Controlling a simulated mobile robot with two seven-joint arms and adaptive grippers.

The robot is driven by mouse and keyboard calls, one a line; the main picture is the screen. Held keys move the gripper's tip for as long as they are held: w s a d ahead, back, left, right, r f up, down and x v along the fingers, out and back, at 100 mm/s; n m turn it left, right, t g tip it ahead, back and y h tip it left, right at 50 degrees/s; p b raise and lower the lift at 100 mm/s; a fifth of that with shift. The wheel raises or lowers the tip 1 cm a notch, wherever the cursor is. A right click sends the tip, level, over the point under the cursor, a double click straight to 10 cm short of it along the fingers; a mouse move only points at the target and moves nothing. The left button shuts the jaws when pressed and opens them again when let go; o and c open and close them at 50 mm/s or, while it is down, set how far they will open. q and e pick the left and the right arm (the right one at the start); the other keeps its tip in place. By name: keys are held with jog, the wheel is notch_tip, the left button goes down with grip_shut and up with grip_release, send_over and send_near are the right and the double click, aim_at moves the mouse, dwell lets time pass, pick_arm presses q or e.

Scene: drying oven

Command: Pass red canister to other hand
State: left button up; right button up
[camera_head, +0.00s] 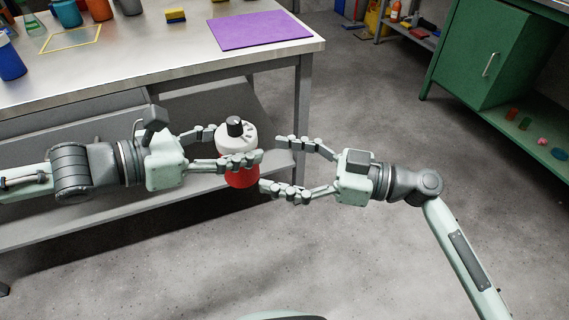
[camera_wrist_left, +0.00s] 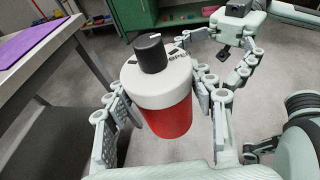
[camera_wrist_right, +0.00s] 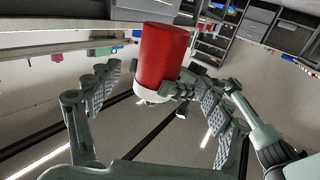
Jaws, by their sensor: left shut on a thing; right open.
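The red canister (camera_head: 242,180) has a white top and a black knob. It is upright in the head view, held in the air in front of the table. My left gripper (camera_head: 228,146) is shut on it, with fingers on both sides. The canister (camera_wrist_left: 168,118) also shows between the left fingers in the left wrist view. My right gripper (camera_head: 274,164) is open and faces the canister from the right, its fingertips close to it. In the right wrist view the canister (camera_wrist_right: 163,58) appears upside down, ahead of the open right fingers; contact cannot be told.
A metal table (camera_head: 150,55) with a purple mat (camera_head: 258,30), a yellow sponge (camera_head: 176,16) and several cups stands behind the left arm. Its lower shelf (camera_head: 100,212) is below. A green cabinet (camera_head: 505,60) stands at the right. Open floor lies between.

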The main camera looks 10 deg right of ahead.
jog(key=x, duration=1.1)
jog(key=shift+a, duration=0.15)
jog(key=shift+c, duration=0.5)
jog(key=shift+s, duration=0.1)
jog(key=c, duration=1.4)
jog(key=shift+c, duration=0.3)
pick_arm(q)
jog(key=o, duration=1.3)
jog(key=shift+a, duration=0.1)
